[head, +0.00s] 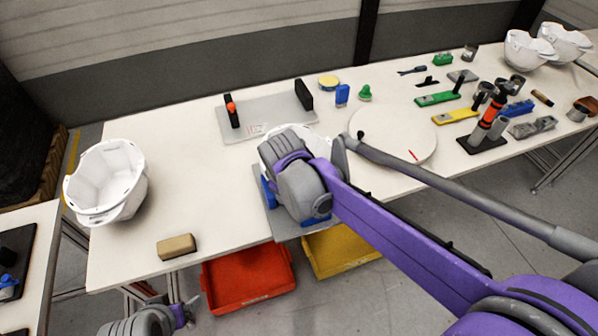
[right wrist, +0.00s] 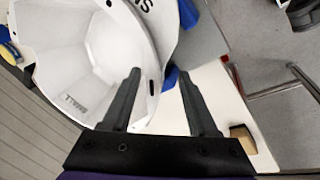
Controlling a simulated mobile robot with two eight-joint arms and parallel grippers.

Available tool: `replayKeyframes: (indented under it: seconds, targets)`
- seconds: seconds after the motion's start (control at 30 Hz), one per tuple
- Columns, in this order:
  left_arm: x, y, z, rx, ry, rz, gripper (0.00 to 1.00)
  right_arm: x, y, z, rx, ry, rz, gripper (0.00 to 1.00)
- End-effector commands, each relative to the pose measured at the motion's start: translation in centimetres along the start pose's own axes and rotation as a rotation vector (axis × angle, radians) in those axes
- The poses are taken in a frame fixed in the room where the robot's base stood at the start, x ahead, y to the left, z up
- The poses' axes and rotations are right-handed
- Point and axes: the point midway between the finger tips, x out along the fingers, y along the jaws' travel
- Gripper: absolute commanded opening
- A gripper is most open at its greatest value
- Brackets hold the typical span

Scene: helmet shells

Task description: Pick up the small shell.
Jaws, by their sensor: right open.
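The small shell (right wrist: 85,50) is white and bowl-like, with upside-down "SMALL" lettering inside, and fills the upper left of the right wrist view. In the head view only a white part of it (head: 317,142) shows behind my right arm. My right gripper (right wrist: 158,76) is open. One finger overlaps the shell's inside wall and the other lies outside its rim, over the table. I cannot tell how deep the fingers reach. In the head view my right wrist hides these fingers. My left gripper (head: 186,312) is low at the left, away from the shell; its jaws are unclear.
Another white shell (head: 108,182) stands at the table's left end. A tan block (head: 176,246) lies near the front edge. A grey board (head: 262,117), a white disc (head: 393,137) and several tools lie behind and right. Red (head: 248,278) and yellow (head: 345,250) bins sit below the table.

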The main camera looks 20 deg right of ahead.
Motion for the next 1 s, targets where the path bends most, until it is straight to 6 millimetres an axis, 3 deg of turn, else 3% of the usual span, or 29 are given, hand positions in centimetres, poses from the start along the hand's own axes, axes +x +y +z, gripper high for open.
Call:
replayKeyframes:
  seconds: [0.3, 0.57, 0.9, 1.0]
  targets:
    - [0.2, 0.0, 0.1, 0.0, -0.001, 0.0, 0.84, 4.3, 0.4, 0.1, 0.001, -0.001, 0.0, 0.6]
    - [0.2, 0.0, 0.1, 0.0, -0.001, 0.0, 0.84, 4.6, 0.4, 0.1, 0.0, 0.0, 0.0, 0.6]
    - [0.2, 0.0, 0.1, 0.0, -0.001, 0.0, 0.84, 4.6, 0.4, 0.1, 0.0, 0.0, 0.0, 0.02]
    - [0.1, 0.0, 0.1, 0.0, -0.001, 0.0, 0.84, 4.6, 0.4, 0.1, 0.0, 0.0, 0.001, 0.0]
